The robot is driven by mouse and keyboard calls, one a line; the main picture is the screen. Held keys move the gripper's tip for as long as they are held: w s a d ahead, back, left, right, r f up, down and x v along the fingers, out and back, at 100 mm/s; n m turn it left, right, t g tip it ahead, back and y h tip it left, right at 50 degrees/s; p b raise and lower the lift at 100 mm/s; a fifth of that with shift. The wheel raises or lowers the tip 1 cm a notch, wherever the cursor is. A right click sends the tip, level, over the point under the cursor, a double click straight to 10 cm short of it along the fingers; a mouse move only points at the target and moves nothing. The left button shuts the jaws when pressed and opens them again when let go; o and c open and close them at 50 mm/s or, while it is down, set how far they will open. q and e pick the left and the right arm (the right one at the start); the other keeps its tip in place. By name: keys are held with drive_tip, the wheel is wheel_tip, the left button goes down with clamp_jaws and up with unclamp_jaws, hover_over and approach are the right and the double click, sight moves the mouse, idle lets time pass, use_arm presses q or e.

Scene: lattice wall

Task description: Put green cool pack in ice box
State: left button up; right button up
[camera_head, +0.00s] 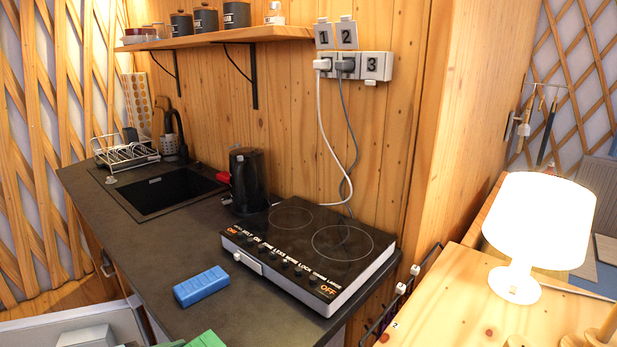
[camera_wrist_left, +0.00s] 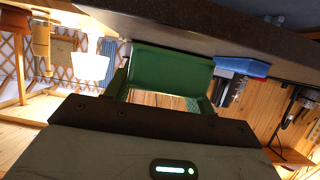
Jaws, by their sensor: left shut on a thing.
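The green cool pack (camera_wrist_left: 170,75) is held between the fingers of my left gripper (camera_wrist_left: 165,92), which is shut on it, in the left wrist view. In the head view only part of the green cool pack (camera_head: 207,340) shows at the bottom edge, by the counter's front; the rest is cut off. A pale open box (camera_head: 132,318), which looks like the ice box, stands at the lower left below the counter, partly out of frame. My right gripper is in neither view.
A blue cool pack (camera_head: 201,287) lies on the dark counter (camera_head: 150,262), left of the black cooktop (camera_head: 310,245). A kettle (camera_head: 248,180), sink (camera_head: 165,193) and dish rack (camera_head: 126,154) are farther back. A lit white lamp (camera_head: 540,222) stands on a wooden surface at right.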

sight(221, 346)
use_arm(q)
drive_tip(key=d, duration=0.1)
drive_tip(key=d+n, duration=0.1)
drive_tip(key=d+t+y, duration=0.1)
drive_tip(key=shift+d+r+n, duration=0.3)
drive_tip(key=shift+d+r, duration=0.05)
drive_tip(key=shift+r, duration=0.05)
drive_tip(key=shift+d+r+n+t+y+p, duration=0.2)
drive_tip(key=shift+r+n+t+y+p, duration=0.1)
drive_tip(key=shift+n+y+p, duration=0.15)
drive_tip(key=r+n+y, duration=0.1)
drive_tip(key=n+y, duration=0.1)
drive_tip(key=a+r+n+t+y, duration=0.1)
drive_tip(key=r+n+y, duration=0.1)
drive_tip(key=shift+w+r+t+y, duration=0.15)
drive_tip(key=shift+w+t+y, duration=0.05)
drive_tip(key=shift+t+y, duration=0.15)
drive_tip(key=shift+s+a+r+n+y, duration=0.2)
drive_tip(key=shift+a+r+n+y, duration=0.3)
drive_tip(key=shift+a+n+y, duration=0.45)
drive_tip(key=shift+d, duration=0.2)
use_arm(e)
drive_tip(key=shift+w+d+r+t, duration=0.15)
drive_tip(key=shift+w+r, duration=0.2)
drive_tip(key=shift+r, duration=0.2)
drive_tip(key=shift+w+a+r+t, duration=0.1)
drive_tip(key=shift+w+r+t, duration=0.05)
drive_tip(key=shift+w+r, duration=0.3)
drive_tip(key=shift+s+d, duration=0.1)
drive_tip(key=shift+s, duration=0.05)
